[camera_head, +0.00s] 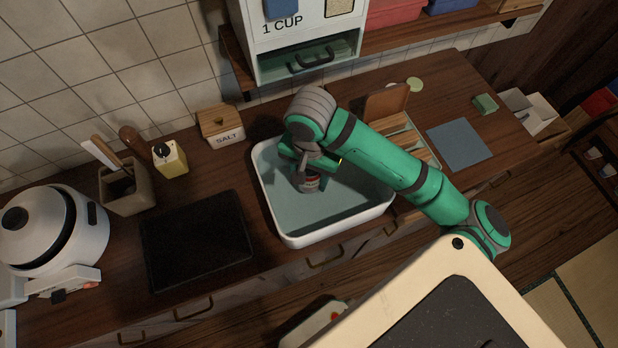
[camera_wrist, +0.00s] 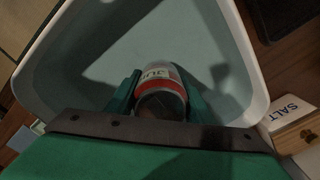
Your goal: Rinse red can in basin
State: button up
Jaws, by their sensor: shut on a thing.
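The red can (camera_head: 310,183) has a red and pale label and is inside the basin, partly hidden by my gripper in the head view. In the wrist view the can (camera_wrist: 160,92) sits between my two green fingers, its round end facing the camera. My gripper (camera_head: 305,168) is shut on the can and reaches down into the basin. The white basin (camera_head: 320,236) has a pale blue-green inside and stands on the counter; its walls also show in the wrist view (camera_wrist: 235,50). I cannot tell whether the can touches the basin floor.
A salt box (camera_head: 222,127) stands behind the basin on the left. A black board (camera_head: 195,240) lies left of it, with a rice cooker (camera_head: 50,228), utensil holder (camera_head: 126,190) and yellow container (camera_head: 170,159) beyond. A rice dispenser (camera_head: 305,60) hangs above. A blue mat (camera_head: 459,145) lies right.

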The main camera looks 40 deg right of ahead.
aim_at(311, 172)
jog(key=shift+s+d+r, duration=0.1)
jog(key=shift+s+r, duration=0.05)
jog(key=shift+r, duration=4.3)
jog(key=shift+r, duration=2)
